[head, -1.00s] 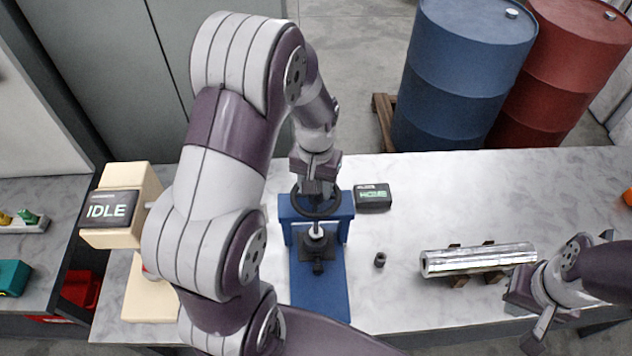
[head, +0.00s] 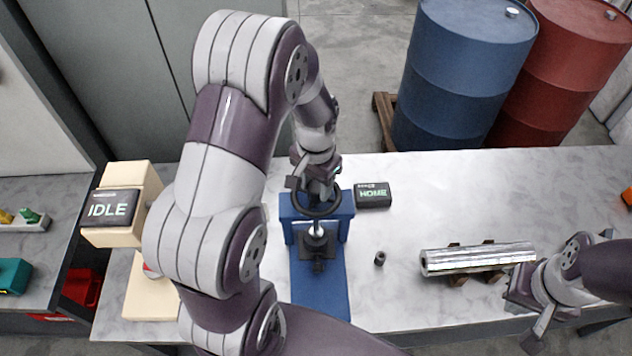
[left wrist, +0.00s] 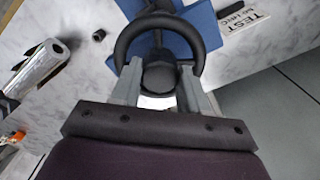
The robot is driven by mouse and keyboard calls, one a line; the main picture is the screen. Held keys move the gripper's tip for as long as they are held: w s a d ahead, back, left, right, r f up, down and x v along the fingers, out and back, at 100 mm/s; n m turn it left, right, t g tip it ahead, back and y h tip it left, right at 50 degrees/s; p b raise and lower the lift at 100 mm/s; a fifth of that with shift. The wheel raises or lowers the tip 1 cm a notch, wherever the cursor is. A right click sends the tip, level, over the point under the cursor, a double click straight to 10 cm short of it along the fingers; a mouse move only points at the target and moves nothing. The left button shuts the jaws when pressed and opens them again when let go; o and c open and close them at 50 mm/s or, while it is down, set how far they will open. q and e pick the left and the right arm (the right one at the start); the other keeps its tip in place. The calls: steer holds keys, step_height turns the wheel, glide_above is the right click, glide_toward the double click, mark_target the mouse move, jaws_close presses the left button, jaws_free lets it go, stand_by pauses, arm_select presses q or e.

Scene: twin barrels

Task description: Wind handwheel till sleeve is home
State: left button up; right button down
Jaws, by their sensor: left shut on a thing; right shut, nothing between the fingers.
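The black handwheel (head: 317,203) sits on top of a blue press (head: 320,285); its rim and hub also show in the left wrist view (left wrist: 121,47). My left gripper (head: 316,190) comes down on the wheel from above. In the left wrist view its fingers (left wrist: 158,88) are shut on the handwheel, one on each side of the hub. Below the wheel, a pale screw meets a dark block (head: 318,243); I cannot clearly make out the sleeve there. A small display (head: 373,195) beside the press reads HOME in green. My right gripper (head: 520,298) is shut and empty near a silver tube.
The silver tube (head: 478,259) rests on small supports at the right. A small dark ring (head: 380,259) stands on the bench (head: 420,200). An IDLE display (head: 108,209) is on a beige machine at left. Blue (head: 460,75) and red (head: 560,75) barrels stand behind the bench.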

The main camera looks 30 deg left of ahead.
arm_select(q)
steer(key=shift+w+r, duration=0.1)
steer(key=o, duration=1.1)
steer(key=shift+c, duration=0.2)
steer(key=shift+r, duration=0.2)
step_height(320, 180, up, 8)
steer(key=shift+r+b, duration=0.15)
steer(key=shift+b, duration=1.05)
step_height(320, 180, up, 4)
steer(key=p, duration=0.3)
glide_above(316, 186)
steer(key=shift+b, duration=0.3)
